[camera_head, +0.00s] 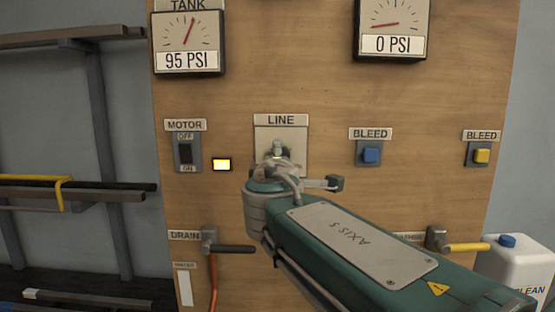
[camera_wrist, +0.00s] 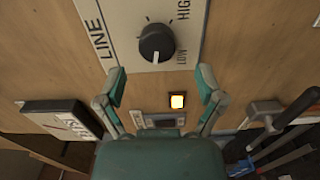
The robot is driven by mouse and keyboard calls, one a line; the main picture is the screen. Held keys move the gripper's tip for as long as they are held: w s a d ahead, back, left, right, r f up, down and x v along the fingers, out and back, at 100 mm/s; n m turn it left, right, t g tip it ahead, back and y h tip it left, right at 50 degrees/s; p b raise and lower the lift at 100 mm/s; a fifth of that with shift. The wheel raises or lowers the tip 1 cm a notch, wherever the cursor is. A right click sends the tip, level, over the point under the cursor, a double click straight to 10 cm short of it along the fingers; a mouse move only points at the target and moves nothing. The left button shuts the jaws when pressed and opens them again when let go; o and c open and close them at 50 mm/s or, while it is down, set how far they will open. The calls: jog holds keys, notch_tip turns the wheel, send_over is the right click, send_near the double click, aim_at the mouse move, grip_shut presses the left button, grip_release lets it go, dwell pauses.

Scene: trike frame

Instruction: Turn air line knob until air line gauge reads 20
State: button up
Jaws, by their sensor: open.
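The LINE knob (camera_wrist: 156,43) is round and black on a pale plate marked LOW and HIGH. In the wrist view its white mark is at the lower edge of the knob. My gripper (camera_wrist: 162,72) is open, its two fingertips apart and just below the knob in that view, not closed on it. In the head view my gripper (camera_head: 279,165) is in front of the LINE plate (camera_head: 265,137) and hides most of the knob. The upper right gauge (camera_head: 392,25) reads 0 PSI; its label is out of view.
The TANK gauge (camera_head: 188,42) reads 95 PSI. The motor switch (camera_head: 186,152) and a lit lamp (camera_head: 222,164) are left of the plate. Blue (camera_head: 370,154) and yellow (camera_head: 481,155) BLEED buttons are to the right. A drain valve handle (camera_head: 230,249) is below.

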jog(key=s, duration=0.7)
jog(key=shift+s+a, duration=0.15)
jog(key=shift+a, duration=0.25)
jog(key=s+d+f+m+g+h, duration=0.1)
jog(key=s+d+f+m+g, duration=0.25)
jog(key=d+f, duration=0.3)
jog(key=s+d+f+m+g+h, duration=0.2)
jog(key=s+d+f+m+g, duration=0.1)
jog(key=d+f+m, duration=0.4)
jog(key=s+f+m+g+y, duration=0.4)
jog(key=s+f+m+g, duration=0.2)
jog(key=s+f, duration=0.7)
notch_tip(320, 180, down, 3)
jog(key=shift+s+a+r+y, duration=0.1)
jog(key=shift+s+a+y, duration=0.05)
jog(key=shift+a+y, duration=0.2)
dwell(0.8)
